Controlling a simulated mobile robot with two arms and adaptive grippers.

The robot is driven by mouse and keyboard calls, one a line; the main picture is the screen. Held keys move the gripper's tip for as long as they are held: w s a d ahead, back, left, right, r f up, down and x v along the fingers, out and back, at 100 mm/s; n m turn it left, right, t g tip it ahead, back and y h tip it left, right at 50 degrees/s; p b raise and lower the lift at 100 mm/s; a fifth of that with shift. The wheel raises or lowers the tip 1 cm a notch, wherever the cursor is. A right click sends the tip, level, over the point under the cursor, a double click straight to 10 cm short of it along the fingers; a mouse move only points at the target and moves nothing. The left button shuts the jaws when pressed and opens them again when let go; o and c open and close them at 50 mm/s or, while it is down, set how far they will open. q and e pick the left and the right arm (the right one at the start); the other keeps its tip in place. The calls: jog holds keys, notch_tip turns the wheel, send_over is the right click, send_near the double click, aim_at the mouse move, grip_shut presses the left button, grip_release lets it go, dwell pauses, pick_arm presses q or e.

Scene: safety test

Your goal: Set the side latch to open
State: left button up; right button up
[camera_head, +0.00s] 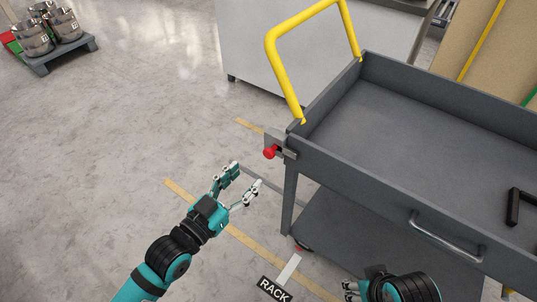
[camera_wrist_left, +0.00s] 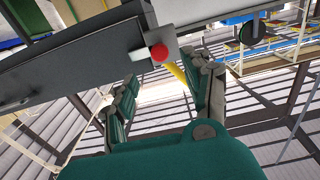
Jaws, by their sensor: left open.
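The side latch (camera_head: 272,152) has a red knob on a grey metal bracket at the left corner of the grey cart (camera_head: 400,146). Its red knob also shows in the left wrist view (camera_wrist_left: 159,53), ahead of my fingers. My left gripper (camera_head: 243,180) is open and empty, below and to the left of the knob, apart from it. In the left wrist view my left gripper's fingers (camera_wrist_left: 163,100) are spread wide. My right gripper (camera_head: 350,290) is at the bottom edge, mostly hidden by its own wrist and cut off.
The cart has a yellow handle (camera_head: 281,64), a drawer pull (camera_head: 446,238) and a black item (camera_head: 514,207) in its top tray. A floor label reading RACK (camera_head: 274,290) lies near the cart. A pallet with metal containers (camera_head: 62,58) stands far left. Floor at left is clear.

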aim_at(267, 156)
pick_arm(q)
jog(key=b+x, duration=0.1)
jog(key=x, duration=0.9)
grip_shut()
